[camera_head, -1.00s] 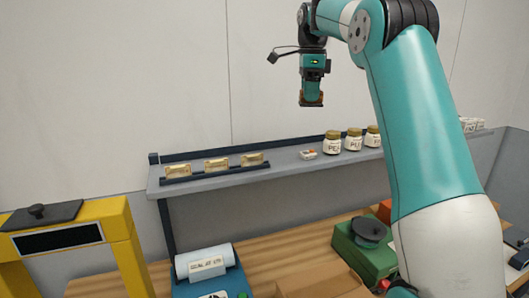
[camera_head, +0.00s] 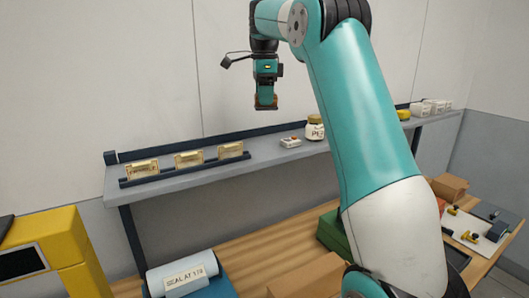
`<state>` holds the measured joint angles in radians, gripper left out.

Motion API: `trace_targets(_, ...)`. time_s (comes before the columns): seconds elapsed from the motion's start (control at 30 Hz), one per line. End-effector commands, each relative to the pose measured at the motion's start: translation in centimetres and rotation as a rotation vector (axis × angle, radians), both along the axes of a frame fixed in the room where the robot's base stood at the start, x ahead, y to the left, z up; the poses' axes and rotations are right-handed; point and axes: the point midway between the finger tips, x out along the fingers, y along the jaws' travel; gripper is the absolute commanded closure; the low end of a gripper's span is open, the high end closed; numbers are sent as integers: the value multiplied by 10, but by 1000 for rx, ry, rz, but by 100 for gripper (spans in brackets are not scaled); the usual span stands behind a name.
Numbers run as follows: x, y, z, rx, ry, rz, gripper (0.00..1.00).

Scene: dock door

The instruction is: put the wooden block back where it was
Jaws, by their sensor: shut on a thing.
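My gripper (camera_head: 266,105) hangs pointing down in front of the back wall, well above the shelf. It is shut on a small brown-orange thing at its tips, which I take to be the wooden block; it is too small and dark to make out its shape. Nothing under the gripper touches it. Below it, the grey wall shelf (camera_head: 190,182) carries a dark rack (camera_head: 157,177) with three cream labelled pieces standing in it.
Below are a wooden bench (camera_head: 240,248), a cardboard box (camera_head: 308,277), a labelled roll (camera_head: 183,275) and a yellow frame (camera_head: 75,250).

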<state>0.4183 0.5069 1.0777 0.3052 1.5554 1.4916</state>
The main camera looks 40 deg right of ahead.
Motion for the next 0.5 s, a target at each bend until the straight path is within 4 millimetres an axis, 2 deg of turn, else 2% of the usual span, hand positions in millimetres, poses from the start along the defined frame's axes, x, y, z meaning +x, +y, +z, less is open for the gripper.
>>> trace_targets(0.03, 0, 0, -22, -1, -1, 0, 76)
trace_targets(0.2, -1, -1, -56, -1, -1, -1, 76)
trace_targets(0.33, -1, -1, -73, 0, -1, -2, 76)
trace_targets(0.5, -1, -1, -82, -1, -2, -3, 76)
